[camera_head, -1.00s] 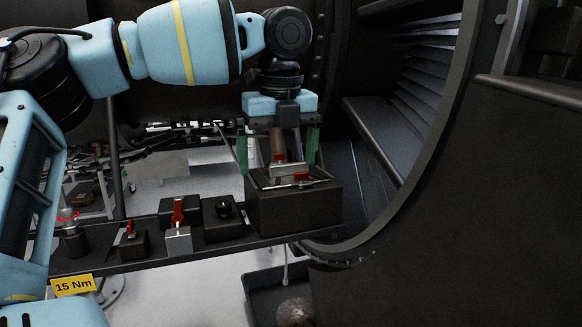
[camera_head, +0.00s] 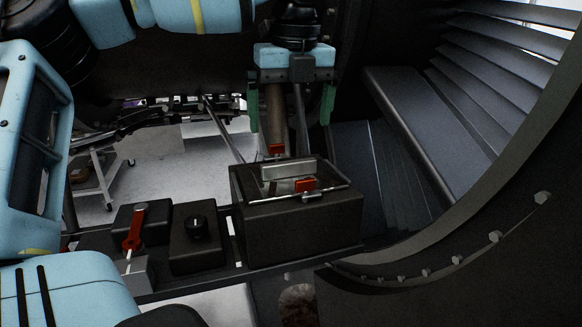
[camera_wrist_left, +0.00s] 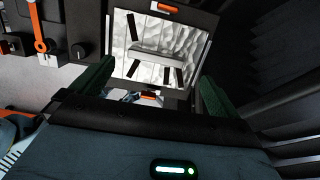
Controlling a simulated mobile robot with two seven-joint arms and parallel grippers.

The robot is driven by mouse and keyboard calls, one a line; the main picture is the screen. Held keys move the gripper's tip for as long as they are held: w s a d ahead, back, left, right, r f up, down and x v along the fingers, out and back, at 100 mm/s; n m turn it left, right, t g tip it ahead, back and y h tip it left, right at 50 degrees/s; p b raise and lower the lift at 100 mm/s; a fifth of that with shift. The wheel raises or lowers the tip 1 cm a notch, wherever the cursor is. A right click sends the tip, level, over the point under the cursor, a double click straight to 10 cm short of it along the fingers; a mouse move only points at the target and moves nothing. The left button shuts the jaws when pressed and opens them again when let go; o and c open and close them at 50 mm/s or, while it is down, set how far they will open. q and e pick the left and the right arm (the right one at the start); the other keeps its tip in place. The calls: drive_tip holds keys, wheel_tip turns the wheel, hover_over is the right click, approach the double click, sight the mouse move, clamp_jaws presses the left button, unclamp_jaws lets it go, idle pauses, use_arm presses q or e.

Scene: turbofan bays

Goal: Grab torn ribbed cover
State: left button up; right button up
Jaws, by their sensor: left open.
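I cannot pick out a torn ribbed cover with certainty. A dark box (camera_head: 290,228) at the right end of the shelf has a pale metal piece (camera_head: 285,172) and a red part (camera_head: 306,185) on top. In the left wrist view its top shows a crumpled silvery surface (camera_wrist_left: 185,40). My left gripper (camera_head: 289,124) is open, pointing down above and behind the box, its green fingers apart. A brown cylinder (camera_head: 276,112) shows between the fingers; I cannot tell whether it touches them. My right gripper is not in view.
A red-handled lever (camera_head: 134,228) and a dark block with a knob (camera_head: 195,238) stand left of the box. The engine's curved rim (camera_head: 480,225) and vanes (camera_head: 440,110) lie close on the right. A brownish round thing (camera_head: 298,303), partly hidden, sits below the shelf.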

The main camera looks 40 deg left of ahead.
sight(289, 162)
use_arm(q)
drive_tip(key=shift+s+d+r, duration=0.1)
drive_tip(key=shift+s, duration=0.1)
drive_tip(key=shift+f, duration=0.2)
drive_tip(key=shift+w+f, duration=0.1)
drive_tip(key=shift+f, duration=1.05)
drive_tip(key=shift+f+p, duration=0.45)
drive_tip(key=shift+f, duration=2.15)
drive_tip(key=c, duration=0.8)
drive_tip(key=shift+r+b, duration=0.35)
drive_tip(key=shift+r, duration=4.75)
drive_tip(key=shift+c, duration=0.2)
